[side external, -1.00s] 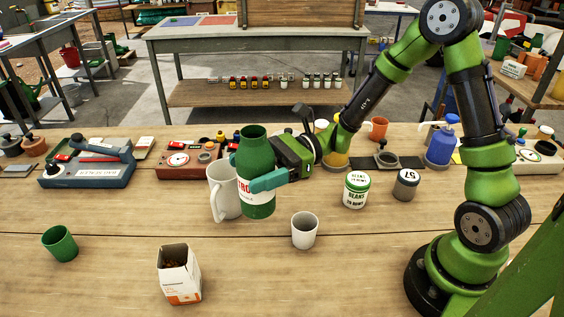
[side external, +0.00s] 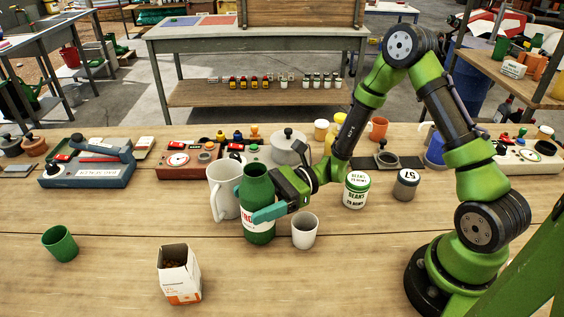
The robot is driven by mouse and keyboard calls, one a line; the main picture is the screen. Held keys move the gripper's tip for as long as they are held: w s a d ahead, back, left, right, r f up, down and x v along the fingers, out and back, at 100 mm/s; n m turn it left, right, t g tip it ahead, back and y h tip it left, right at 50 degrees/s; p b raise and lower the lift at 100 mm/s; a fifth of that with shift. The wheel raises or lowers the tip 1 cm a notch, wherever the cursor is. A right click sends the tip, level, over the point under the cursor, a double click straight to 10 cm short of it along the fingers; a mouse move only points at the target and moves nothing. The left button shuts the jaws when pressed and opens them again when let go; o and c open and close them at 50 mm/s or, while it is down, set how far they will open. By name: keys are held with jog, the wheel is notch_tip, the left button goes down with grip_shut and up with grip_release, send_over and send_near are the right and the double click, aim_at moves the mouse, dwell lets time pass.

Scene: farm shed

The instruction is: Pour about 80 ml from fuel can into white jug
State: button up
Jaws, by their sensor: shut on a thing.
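The fuel can is a green bottle-shaped container (side external: 258,190) with a white label bearing red letters. It is upright near the middle of the table. My gripper (side external: 268,212) is shut on it from the right, with teal fingers around its lower body. The can's base is at or very near the table top; I cannot tell whether it touches. The white jug (side external: 222,190) stands upright just behind and left of the can, partly hidden by it. The inside of the jug cannot be seen.
A white cup (side external: 305,232) stands just right of the can. A green cup (side external: 60,244) and an open carton (side external: 179,276) are at the front left. A beans tin (side external: 356,190) and grey canister (side external: 405,185) stand right. Devices and a lidded pot (side external: 289,148) line the back.

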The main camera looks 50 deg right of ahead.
aim_at(259, 172)
jog(key=shift+r+m, duration=0.1)
jog(key=shift+m, duration=0.2)
